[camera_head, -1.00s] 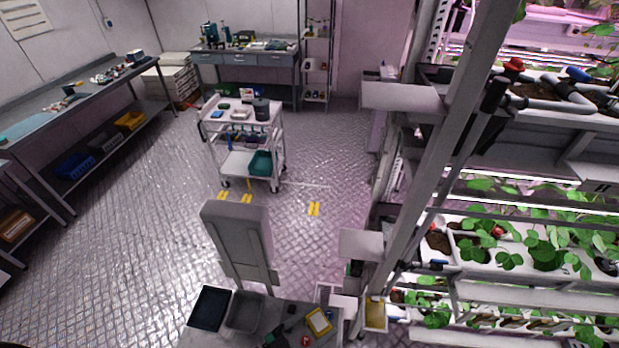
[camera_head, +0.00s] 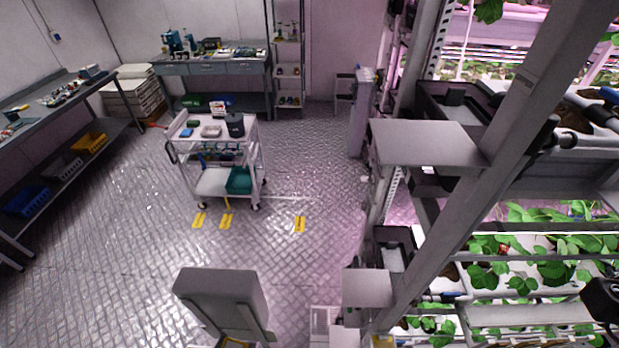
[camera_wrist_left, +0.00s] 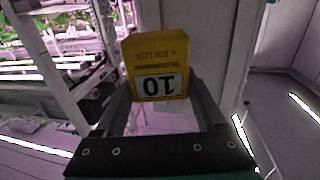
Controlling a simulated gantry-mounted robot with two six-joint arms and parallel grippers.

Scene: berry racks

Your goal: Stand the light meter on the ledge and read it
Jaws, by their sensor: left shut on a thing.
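The light meter (camera_wrist_left: 160,65) is a yellow block with a small grey display. In the left wrist view it appears upside down, and the display shows 10. The smaller print is hard to read. My left gripper (camera_wrist_left: 162,88) is shut on the meter, with a dark finger on either side of it. A pale upright surface stands behind it. In the head view, a flat grey plate (camera_head: 425,142) juts from the rack, with a smaller one (camera_head: 368,287) below. I cannot tell which is the ledge. My right gripper is not recognisable in either view.
The plant rack (camera_head: 500,180) with slanted posts fills the right side. A white cart (camera_head: 213,130) and a grey chair-like back (camera_head: 222,295) stand on the open metal floor (camera_head: 110,240). A dark object (camera_head: 605,300), unclear, cuts the right edge.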

